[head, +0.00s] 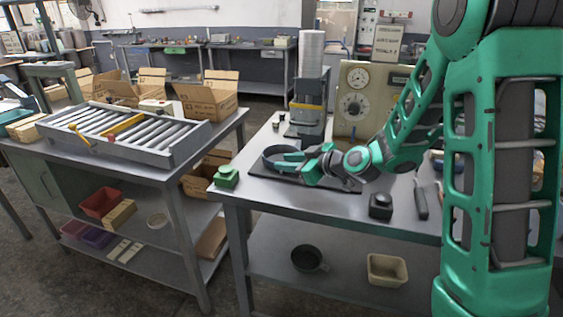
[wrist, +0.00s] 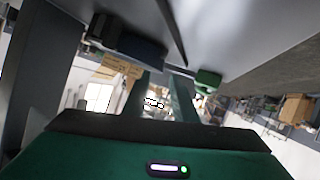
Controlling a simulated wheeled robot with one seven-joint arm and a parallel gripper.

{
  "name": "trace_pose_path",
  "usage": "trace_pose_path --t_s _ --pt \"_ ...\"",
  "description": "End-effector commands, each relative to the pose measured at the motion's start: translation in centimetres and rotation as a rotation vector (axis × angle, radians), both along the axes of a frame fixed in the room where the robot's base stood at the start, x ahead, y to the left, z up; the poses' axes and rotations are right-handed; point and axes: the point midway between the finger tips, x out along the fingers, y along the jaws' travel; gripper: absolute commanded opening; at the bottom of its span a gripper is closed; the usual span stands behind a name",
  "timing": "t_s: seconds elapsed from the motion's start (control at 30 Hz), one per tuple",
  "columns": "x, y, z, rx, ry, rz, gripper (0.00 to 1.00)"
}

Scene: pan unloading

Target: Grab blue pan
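The blue pan (head: 270,157) sits on a dark flat mat (head: 340,187) on the right-hand metal table. My gripper (head: 304,168) is at the pan's right side in the head view, low over the table and overlapping part of the pan. The pan's handle is not clearly visible. In the wrist view, my gripper's two green fingers (wrist: 166,88) stand apart with a gap between them, and nothing is clearly held. A dark blue rounded shape, likely the pan (wrist: 135,48), shows above the left finger there. I cannot tell whether the gripper touches the pan.
A green block (head: 227,176) is at the table's left corner, a black block (head: 380,205) near its front edge. A machine with a silver cylinder (head: 309,95) and a gauge panel (head: 357,98) stand behind the pan. A roller conveyor (head: 135,133) is on the left table.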

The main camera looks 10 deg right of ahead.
Motion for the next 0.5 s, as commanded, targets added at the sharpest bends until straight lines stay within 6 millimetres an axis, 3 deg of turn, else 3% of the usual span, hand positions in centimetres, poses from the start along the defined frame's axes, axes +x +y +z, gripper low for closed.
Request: trace_pose_path --t_s 0.5 --pt "4.4 3.0 -2.1 0.000 0.000 0.001 0.25"
